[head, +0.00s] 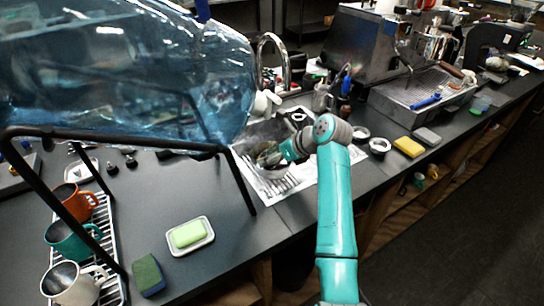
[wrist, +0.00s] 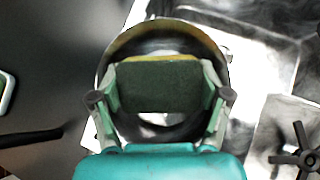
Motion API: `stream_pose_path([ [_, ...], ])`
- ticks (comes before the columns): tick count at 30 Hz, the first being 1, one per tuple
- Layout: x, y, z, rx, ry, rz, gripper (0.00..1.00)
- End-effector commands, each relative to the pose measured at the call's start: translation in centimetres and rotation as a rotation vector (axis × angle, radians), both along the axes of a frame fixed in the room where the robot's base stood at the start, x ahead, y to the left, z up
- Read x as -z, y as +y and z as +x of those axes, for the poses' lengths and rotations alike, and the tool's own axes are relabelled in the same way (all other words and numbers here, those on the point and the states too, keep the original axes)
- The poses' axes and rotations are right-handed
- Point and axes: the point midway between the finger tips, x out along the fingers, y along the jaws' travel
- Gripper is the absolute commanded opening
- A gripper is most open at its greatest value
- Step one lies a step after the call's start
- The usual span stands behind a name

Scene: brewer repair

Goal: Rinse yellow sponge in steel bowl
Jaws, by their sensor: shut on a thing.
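My gripper (wrist: 160,95) is shut on a sponge (wrist: 158,86) with a dark green face and a yellow top edge, one finger on each side. In the wrist view the sponge is inside the outline of the round steel bowl (wrist: 110,62); I cannot tell whether it touches the bottom. In the head view my gripper (head: 274,156) reaches down over the sink, and the bowl and held sponge are mostly hidden. A separate yellow sponge (head: 409,147) lies on the counter to the right.
A large blue water bottle (head: 130,75) on a black stand (head: 235,180) fills the upper left. The faucet (head: 284,60) stands behind the sink (head: 285,182). A soap dish (head: 190,235), mugs (head: 72,238) and a blue-green sponge (head: 148,275) are at left. An espresso machine (head: 365,45) stands behind right.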

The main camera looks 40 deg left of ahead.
Motion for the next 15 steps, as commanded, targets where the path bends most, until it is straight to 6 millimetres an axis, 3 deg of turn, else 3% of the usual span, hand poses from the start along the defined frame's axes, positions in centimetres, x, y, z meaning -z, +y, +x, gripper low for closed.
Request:
stream_pose_path([
  [15, -3.6, 0.0, 0.1, 0.000, -0.003, 0.002, 0.57],
])
